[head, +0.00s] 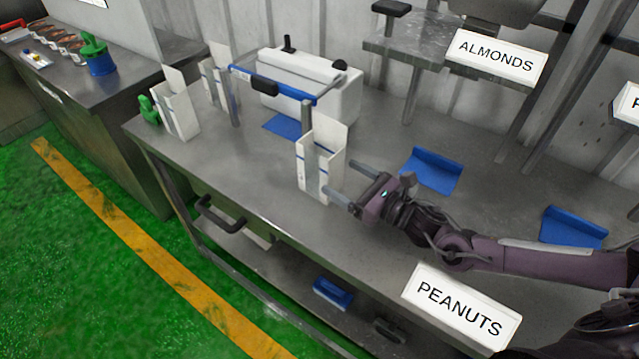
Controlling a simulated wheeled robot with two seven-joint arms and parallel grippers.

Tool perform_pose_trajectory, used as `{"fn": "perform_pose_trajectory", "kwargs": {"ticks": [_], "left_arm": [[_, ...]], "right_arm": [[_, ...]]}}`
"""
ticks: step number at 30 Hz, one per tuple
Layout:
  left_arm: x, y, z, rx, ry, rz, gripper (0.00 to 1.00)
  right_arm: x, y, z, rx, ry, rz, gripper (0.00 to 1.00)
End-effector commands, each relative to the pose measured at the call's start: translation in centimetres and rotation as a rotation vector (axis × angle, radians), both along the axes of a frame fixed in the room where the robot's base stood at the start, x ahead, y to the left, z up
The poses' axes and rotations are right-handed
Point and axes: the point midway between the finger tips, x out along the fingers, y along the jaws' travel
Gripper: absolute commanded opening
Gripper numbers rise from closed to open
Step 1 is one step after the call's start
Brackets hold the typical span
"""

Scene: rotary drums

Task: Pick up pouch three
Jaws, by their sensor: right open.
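Three white, upright, open-topped pouches with blue marks stand on the grey metal table (240,185). The nearest pouch (312,172) is in the middle of the head view. A second pouch (181,113) is at the table's left end, and a third (208,80) is behind it. I see no number that tells which is pouch three. My right gripper (340,177) is open, coming in from the right. Its two fingers point left at the nearest pouch, at its right side. I cannot tell whether they touch it. My left gripper is not in view.
A white sealing machine (335,98) with a blue bar (285,88) stands behind the nearest pouch. Blue scoops (432,170) (573,228) lie to the right. A PEANUTS sign (460,308) is at the front edge, and an ALMONDS sign (495,58) is at the back shelf.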

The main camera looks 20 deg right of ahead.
Motion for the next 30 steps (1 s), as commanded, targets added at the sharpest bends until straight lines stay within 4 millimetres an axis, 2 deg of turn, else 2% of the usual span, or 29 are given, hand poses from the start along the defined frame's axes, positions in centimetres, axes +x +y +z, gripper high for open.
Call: {"fn": "perform_pose_trajectory", "kwargs": {"ticks": [7, 12, 15, 25, 30], "left_arm": [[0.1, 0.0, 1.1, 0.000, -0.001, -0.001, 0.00], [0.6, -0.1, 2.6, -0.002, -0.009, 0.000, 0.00], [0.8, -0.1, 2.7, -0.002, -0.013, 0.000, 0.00], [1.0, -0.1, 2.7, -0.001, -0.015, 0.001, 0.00], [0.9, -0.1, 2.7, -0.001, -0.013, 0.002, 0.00]], "right_arm": [[2.4, 1.6, 0.6, 0.002, -0.002, 0.001, 0.80], [4.5, 3.0, 1.2, 0.003, -0.003, 0.001, 0.80], [5.6, 3.7, 0.9, 0.003, -0.002, 0.000, 0.80], [6.2, 4.1, 0.6, 0.002, 0.001, 0.000, 0.80], [6.2, 4.1, 0.6, 0.002, 0.001, 0.000, 0.59]]}}
